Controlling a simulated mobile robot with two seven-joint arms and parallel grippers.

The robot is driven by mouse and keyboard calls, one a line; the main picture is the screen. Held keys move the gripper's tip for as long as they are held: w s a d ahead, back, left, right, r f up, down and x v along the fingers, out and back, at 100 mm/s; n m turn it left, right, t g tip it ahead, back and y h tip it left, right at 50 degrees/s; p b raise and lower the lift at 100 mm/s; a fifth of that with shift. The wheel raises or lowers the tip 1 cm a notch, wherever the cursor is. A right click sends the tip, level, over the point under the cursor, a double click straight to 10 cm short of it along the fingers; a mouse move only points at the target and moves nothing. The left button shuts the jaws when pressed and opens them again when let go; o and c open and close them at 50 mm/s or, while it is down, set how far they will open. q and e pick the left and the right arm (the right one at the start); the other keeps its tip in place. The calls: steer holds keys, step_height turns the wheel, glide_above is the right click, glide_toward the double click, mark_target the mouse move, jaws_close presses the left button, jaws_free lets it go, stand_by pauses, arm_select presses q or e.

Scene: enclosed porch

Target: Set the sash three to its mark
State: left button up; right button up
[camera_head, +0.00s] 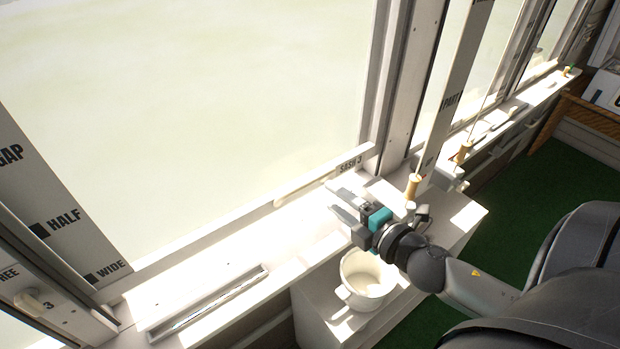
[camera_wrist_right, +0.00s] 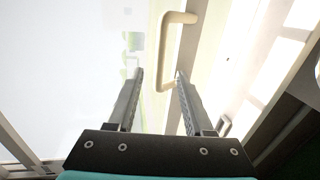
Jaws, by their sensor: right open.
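The bottom rail of sash three (camera_head: 225,226), labelled SASH 3, crosses the large window. Its cream bar handle (camera_head: 303,187) is on the rail, left of the label. A gauge board (camera_head: 55,205) at the left shows GAP, HALF and WIDE, with dark squares by HALF and WIDE. My right gripper (camera_head: 335,203) is open and empty, just right of and below the handle. In the right wrist view the handle (camera_wrist_right: 168,45) lies beyond the fingertips, its lower end close to the right finger; contact cannot be told. My left gripper is out of view.
A white pot (camera_head: 362,285) stands on a white ledge under my right wrist. A metal track (camera_head: 208,303) lies on the sill. A plate with a pale peg and a 3 (camera_head: 35,303) is at lower left.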

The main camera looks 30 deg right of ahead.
mark_target(310, 178)
steer(key=shift+x, duration=4.5)
steer(key=shift+d, duration=0.1)
jaws_close()
